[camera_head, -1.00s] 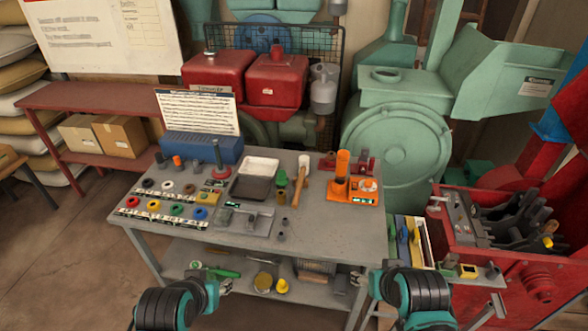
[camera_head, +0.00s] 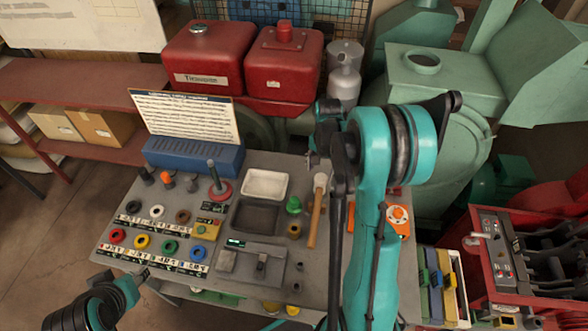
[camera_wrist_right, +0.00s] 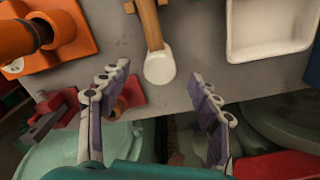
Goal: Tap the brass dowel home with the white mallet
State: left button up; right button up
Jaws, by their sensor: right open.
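The mallet, with a white head (camera_head: 320,181) and a wooden handle (camera_head: 315,222), lies on the grey table. In the right wrist view its white head (camera_wrist_right: 159,67) shows between and beyond the spread fingers. My right gripper (camera_wrist_right: 158,74) is open and empty, and hangs above the table's back edge near the mallet head. It also shows in the head view (camera_head: 318,158), partly hidden by its arm. My left gripper (camera_head: 136,279) is low at the table's front left; its jaws are too small to judge. I cannot pick out the brass dowel for sure; a small brass-coloured piece (camera_head: 294,230) stands left of the handle.
A white tray (camera_head: 265,183) and a dark tray (camera_head: 254,215) lie left of the mallet. An orange fixture (camera_head: 398,216) is to the right, partly behind my arm. Coloured rings and a blue sign holder (camera_head: 193,157) fill the table's left. Green machinery (camera_head: 440,75) stands behind.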

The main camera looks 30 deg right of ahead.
aim_at(320, 183)
jog(key=shift+w+f, duration=0.2)
jog(key=shift+f, duration=0.2)
jog(key=shift+s+f+b, duration=0.15)
jog(key=shift+f+b, duration=0.4)
jog(key=shift+f, duration=0.35)
notch_tip(320, 183, down, 5)
jog(key=b, duration=0.2)
jog(key=shift+d+f+b, duration=0.1)
jog(key=shift+f+b, duration=0.1)
jog(key=shift+b, duration=0.15)
jog(key=shift+r, duration=0.1)
jog(key=shift+c, duration=0.3)
grip_shut()
